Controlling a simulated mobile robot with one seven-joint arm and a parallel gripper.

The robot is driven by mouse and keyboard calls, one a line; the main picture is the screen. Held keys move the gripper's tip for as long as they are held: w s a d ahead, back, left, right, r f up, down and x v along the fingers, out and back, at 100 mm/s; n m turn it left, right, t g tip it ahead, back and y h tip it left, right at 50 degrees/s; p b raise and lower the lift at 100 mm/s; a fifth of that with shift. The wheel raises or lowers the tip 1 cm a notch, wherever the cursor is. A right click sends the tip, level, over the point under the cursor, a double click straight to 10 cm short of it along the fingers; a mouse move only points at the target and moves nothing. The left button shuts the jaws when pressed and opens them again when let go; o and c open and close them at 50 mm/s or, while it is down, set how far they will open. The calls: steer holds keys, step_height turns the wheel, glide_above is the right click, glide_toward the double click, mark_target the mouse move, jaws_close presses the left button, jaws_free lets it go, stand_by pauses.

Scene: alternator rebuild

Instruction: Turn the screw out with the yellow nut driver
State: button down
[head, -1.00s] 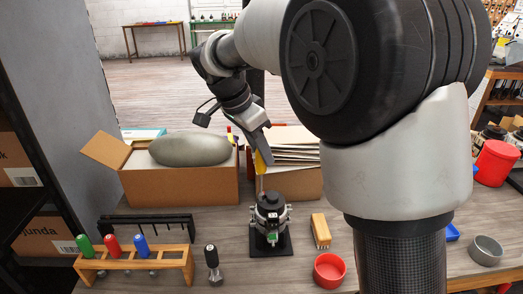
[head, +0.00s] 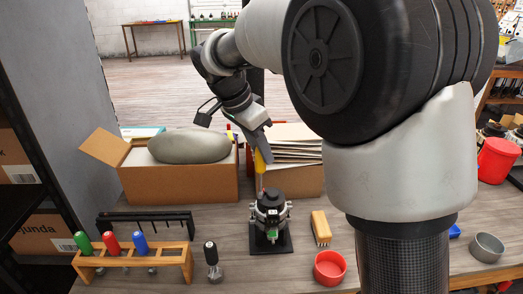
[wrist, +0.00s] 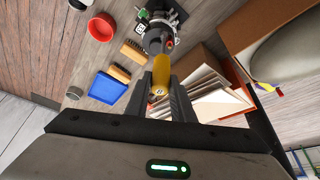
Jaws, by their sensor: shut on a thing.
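My gripper (wrist: 168,98) is shut on the yellow nut driver (wrist: 161,70), with one finger on each side of its handle. In the head view the yellow nut driver (head: 260,162) points down, its lower end just above or at the top of the alternator (head: 269,208). The alternator stands on a black base plate. In the wrist view the alternator (wrist: 157,20) is beyond the driver's tip. The screw itself is too small or hidden, and I cannot tell whether the driver touches it.
A wooden rack (head: 135,258) with green, red and blue-handled drivers stands at front left, beside a black-handled tool (head: 212,262). A brush (head: 320,228) and a red bowl (head: 330,267) are right of the alternator. An open cardboard box (head: 178,185) with a grey bulky item stands behind.

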steer(key=n+t+y+b, duration=0.1)
steer(key=n, duration=0.2)
steer(key=shift+s+f, duration=0.1)
steer(key=n, duration=0.2)
steer(key=n+t+y, duration=0.1)
steer(key=n, duration=0.1)
steer(key=shift+r+n+y, duration=0.2)
steer(key=shift+n+y, duration=0.1)
steer(key=shift+n, duration=0.1)
steer(key=n+y+p, duration=0.1)
steer(key=n, duration=0.2)
steer(key=shift+r+n, duration=0.1)
steer(key=shift+n, duration=0.3)
steer(key=n+y+p, duration=0.1)
steer(key=n, duration=0.2)
steer(key=shift+y, duration=0.4)
steer(key=shift+a+f+n+y, duration=0.1)
steer(key=shift+n+y, duration=0.1)
steer(key=shift+n, duration=0.55)
steer(key=shift+a+f+n+y, duration=0.1)
steer(key=shift+n+y, duration=0.1)
steer(key=shift+n, duration=0.55)
steer(key=shift+d, duration=0.1)
